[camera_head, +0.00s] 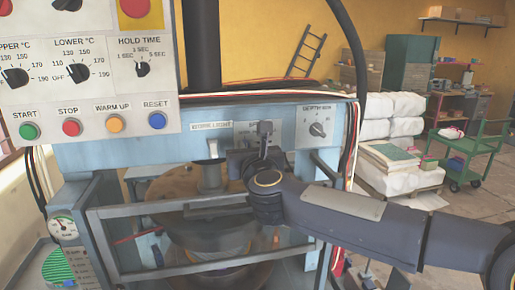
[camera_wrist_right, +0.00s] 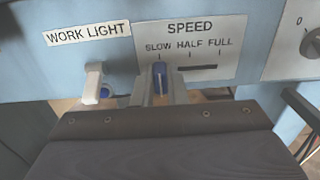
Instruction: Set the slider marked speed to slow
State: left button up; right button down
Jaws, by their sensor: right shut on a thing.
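The speed slider's blue knob (camera_wrist_right: 160,76) shows in the right wrist view, at the left end of its slot, below the word SLOW. The dark bare slot (camera_wrist_right: 198,67) runs to the right under HALF and FULL. My right gripper (camera_wrist_right: 161,88) is shut on the knob, with one finger at each side of it. In the head view my right gripper (camera_head: 265,140) is at the blue front panel of the press and hides the speed plate. My left gripper is not in view.
A white work light switch (camera_wrist_right: 95,82) sticks out just left of my right gripper. A rotary knob (camera_head: 317,129) is to the right on the same panel. A metal guard frame (camera_head: 140,210) stands below. The button panel (camera_head: 100,115) is at upper left.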

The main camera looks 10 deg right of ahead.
jog(key=shift+a, duration=0.15)
jog(key=c, duration=1.4)
grip_release()
jog(key=shift+a, duration=0.15)
jog(key=shift+c, duration=0.2)
jog(key=s+b, duration=0.2)
jog(key=s, duration=0.6)
jog(key=shift+d, duration=0.2)
